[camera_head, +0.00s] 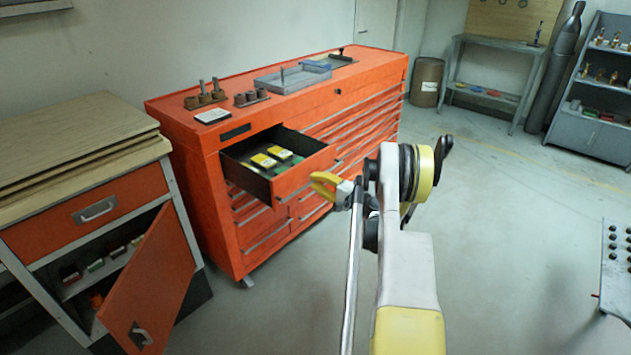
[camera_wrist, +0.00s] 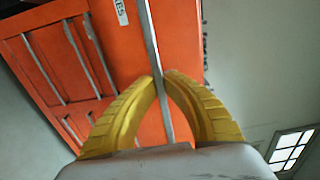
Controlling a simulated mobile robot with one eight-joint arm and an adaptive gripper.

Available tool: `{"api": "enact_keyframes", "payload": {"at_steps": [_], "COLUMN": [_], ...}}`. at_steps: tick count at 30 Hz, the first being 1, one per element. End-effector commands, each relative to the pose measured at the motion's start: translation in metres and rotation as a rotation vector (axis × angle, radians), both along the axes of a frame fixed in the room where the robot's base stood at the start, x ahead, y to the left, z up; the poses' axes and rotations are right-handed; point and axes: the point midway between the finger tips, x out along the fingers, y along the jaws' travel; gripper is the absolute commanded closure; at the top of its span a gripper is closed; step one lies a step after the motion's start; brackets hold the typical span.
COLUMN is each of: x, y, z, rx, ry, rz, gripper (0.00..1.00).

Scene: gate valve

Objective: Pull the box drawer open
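The red tool chest (camera_head: 205,175) has an upper-left drawer (camera_head: 303,178) pulled out, its black inside showing yellow boxes (camera_head: 263,160) on a green and dark bottom. My gripper (camera_head: 327,187) is at the outer face of this drawer, toward its right side. In the wrist view the yellow fingers (camera_wrist: 161,76) come together on either side of a thin metal handle strip (camera_wrist: 148,30) that runs along a red front. A white label (camera_wrist: 121,12) sits beside the strip, only partly in view. My fingers look shut on the strip.
Trays (camera_head: 290,78) and metal parts (camera_head: 203,97) lie on the chest top. At left, a wood-topped cabinet (camera_head: 85,160) has its red door (camera_head: 150,285) hanging open. A shelf unit (camera_head: 590,135) and workbench (camera_head: 500,42) stand at the back right. Floor (camera_head: 510,200) right of my arm is clear.

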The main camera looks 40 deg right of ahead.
Motion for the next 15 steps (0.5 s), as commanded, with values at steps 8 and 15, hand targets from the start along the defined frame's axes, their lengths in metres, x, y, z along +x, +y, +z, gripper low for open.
{"api": "enact_keyframes", "payload": {"at_steps": [8,15], "x": [0.0002,0.0001], "y": [-0.0005,-0.0006], "z": [0.0008,0.0008], "rx": [0.001,0.001], "ry": [-0.001,-0.001], "rz": [-0.001,-0.001], "gripper": [1.00,0.76]}}
